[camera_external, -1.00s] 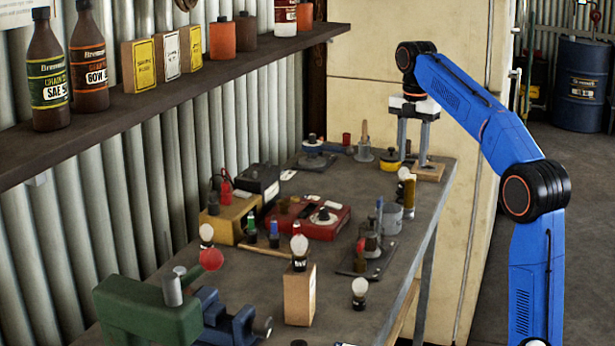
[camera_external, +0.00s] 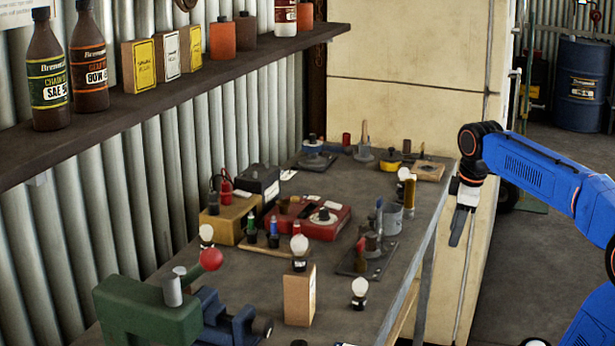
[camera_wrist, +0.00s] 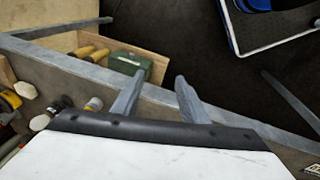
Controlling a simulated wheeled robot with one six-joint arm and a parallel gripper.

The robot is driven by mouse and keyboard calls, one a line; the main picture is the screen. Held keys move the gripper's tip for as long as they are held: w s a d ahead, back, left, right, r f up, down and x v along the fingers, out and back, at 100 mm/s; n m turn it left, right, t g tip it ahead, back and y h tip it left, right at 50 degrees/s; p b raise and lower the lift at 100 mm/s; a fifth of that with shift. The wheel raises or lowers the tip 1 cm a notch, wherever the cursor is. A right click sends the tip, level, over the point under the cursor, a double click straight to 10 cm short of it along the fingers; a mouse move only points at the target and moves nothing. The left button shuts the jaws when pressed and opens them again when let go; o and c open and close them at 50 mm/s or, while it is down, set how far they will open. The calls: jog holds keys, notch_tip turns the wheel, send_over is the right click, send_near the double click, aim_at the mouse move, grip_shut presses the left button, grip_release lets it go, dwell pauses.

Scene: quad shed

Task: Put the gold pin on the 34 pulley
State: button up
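My gripper (camera_external: 459,228) hangs beyond the bench's right edge, pointing down, clear of everything on the bench. In the wrist view its two grey fingers (camera_wrist: 158,85) stand apart with nothing between them. A brass-coloured upright cylinder (camera_external: 409,190) stands near the bench's right edge, to the left of my gripper; I cannot tell if it is the gold pin. A small wooden block (camera_external: 428,172) with a short upright piece lies at the far right corner. A yellow round piece with a dark top (camera_external: 390,161) stands beside it. No number 34 is readable, so I cannot identify the pulley.
The bench (camera_external: 340,270) holds a red case (camera_external: 330,222), a dark tray with upright pieces (camera_external: 368,262), a wooden block with a white-topped piece (camera_external: 299,295) and a green vise (camera_external: 150,310). A shelf (camera_external: 190,90) runs above left.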

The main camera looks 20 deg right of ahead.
jog(key=s+f+m+t, duration=0.2)
jog(key=s+f+m, duration=0.8)
jog(key=s+f, duration=0.6)
notch_tip(320, 180, down, 4)
jog(key=shift+d+f+m, duration=0.1)
jog(key=shift+d+m, duration=0.1)
jog(key=shift+m, duration=0.1)
